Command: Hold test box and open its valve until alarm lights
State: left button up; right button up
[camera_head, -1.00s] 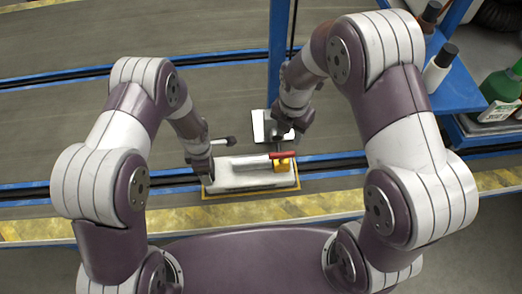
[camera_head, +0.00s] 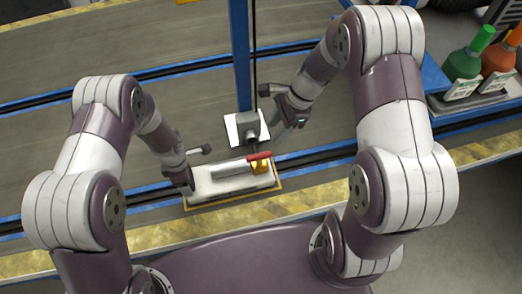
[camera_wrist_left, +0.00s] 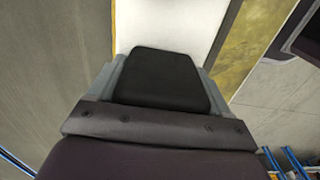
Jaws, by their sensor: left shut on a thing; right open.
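The test box (camera_head: 232,189) is a low white box on a yellow-edged base, in the lower middle of the head view. It carries a grey cylinder (camera_head: 228,168), a red valve lever (camera_head: 259,156) and a yellow block (camera_head: 260,166) at its right end. My left gripper (camera_head: 190,182) is shut on the box's left end; its fingertips are hard to make out. In the left wrist view, a white surface (camera_wrist_left: 170,24) lies beyond the dark gripper body. My right gripper (camera_head: 283,126) is open and empty, above and right of the red lever, apart from it.
A grey device on a white plate (camera_head: 236,138) stands behind the box, by a blue post (camera_head: 240,55). A blue shelf (camera_head: 436,88) at right holds a green bottle (camera_head: 463,65) and an orange bottle (camera_head: 497,60). Blue-edged rails cross the floor behind the box.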

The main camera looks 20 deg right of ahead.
aim_at(259, 154)
jog(key=x, duration=1.2)
grip_shut()
